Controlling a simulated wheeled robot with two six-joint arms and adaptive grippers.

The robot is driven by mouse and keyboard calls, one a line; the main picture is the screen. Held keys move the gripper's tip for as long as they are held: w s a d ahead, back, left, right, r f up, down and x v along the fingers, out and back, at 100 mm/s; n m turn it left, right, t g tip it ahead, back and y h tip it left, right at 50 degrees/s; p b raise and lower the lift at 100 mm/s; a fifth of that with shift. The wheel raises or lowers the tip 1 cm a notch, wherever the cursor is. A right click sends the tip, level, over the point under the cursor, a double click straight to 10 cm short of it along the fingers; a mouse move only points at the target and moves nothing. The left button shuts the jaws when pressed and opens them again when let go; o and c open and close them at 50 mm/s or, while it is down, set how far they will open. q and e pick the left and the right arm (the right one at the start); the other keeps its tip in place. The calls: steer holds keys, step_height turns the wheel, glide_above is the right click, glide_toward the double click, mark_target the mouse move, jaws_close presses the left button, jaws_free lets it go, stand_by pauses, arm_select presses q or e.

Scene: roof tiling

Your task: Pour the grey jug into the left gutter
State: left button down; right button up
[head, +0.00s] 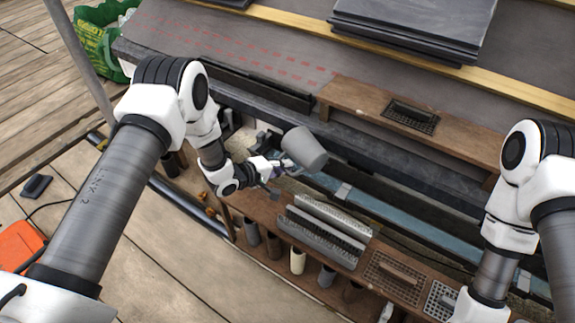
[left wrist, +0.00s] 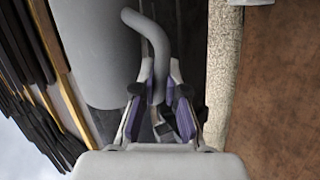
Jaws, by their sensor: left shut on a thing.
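The grey jug (head: 304,149) is held in the air, tilted, above a blue-grey gutter channel (head: 325,182) that runs below the roof edge. My left gripper (head: 279,167) is at the jug's left side. In the left wrist view, the gripper (left wrist: 158,105) is shut on the jug's curved handle, with the grey body (left wrist: 100,55) beside it on the left. The jug's opening and any contents do not show. My right arm comes in from the right and its wrist runs off the bottom edge; its gripper does not show clearly.
A brown board with a ribbed grey rack (head: 325,230) and several cups is in front of the gutter. A wooden shelf (head: 450,130) with a dark grate is behind to the right. Dark slates (head: 410,25) lie on the roof. A green bag (head: 95,45) is at far left.

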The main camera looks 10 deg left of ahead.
mark_target(286, 151)
arm_select(q)
steer(key=shift+w+a+r+m+t+y, duration=0.1)
steer(key=shift+a+r+m+t+y, duration=0.05)
steer(key=shift+r+m+t+y, duration=0.3)
steer(key=shift+s+d+f+m+y, duration=0.25)
steer(key=shift+f+m, duration=0.05)
steer(key=shift+m, duration=0.05)
steer(key=shift+w+a+r+m+t+y+p, duration=0.15)
steer(key=shift+r+m+t+y+p, duration=0.45)
steer(key=shift+m, duration=0.3)
steer(key=m, duration=0.1)
steer(key=r+m+t, duration=0.1)
steer(key=r+m+t+y+p, duration=0.1)
steer(key=shift+w+a+r, duration=0.25)
steer(key=shift+w+a, duration=0.05)
steer(key=shift+a, duration=0.05)
steer(key=r+m+t, duration=0.1)
steer(key=s+d+r+m, duration=0.1)
steer(key=m, duration=0.1)
steer(key=d+r+m+t+p, duration=0.1)
steer(key=shift+s+d+r+m+t, duration=0.2)
steer(key=shift+s+r+m+t, duration=0.15)
steer(key=shift+r+m, duration=0.05)
steer(key=shift+s+d+r+m+t, duration=0.2)
steer(key=shift+r+m+t, duration=0.1)
steer(key=shift+r+m, duration=0.25)
steer(key=shift+w+f, duration=0.1)
